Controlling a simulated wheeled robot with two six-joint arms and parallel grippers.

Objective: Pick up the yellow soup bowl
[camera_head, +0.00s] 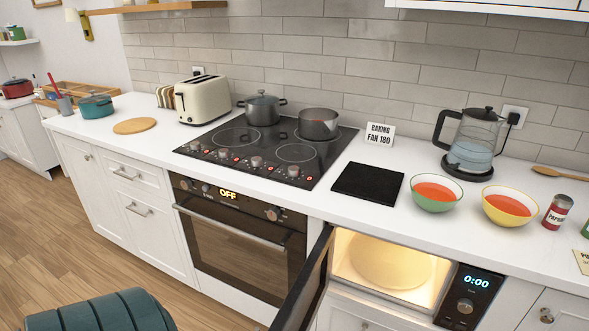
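The yellow soup bowl (493,216) stands upright on the white counter at the right. It holds orange-red soup. A green soup bowl (433,205) with the same soup stands just to its left, a small gap apart. Neither of my grippers shows in the head view.
A paprika jar (557,213) stands close to the right of the yellow bowl. A glass kettle (472,140) stands behind the bowls. Below the counter the lit microwave (392,270) has its door (306,286) swung open. A black mat (367,184) lies left of the green bowl.

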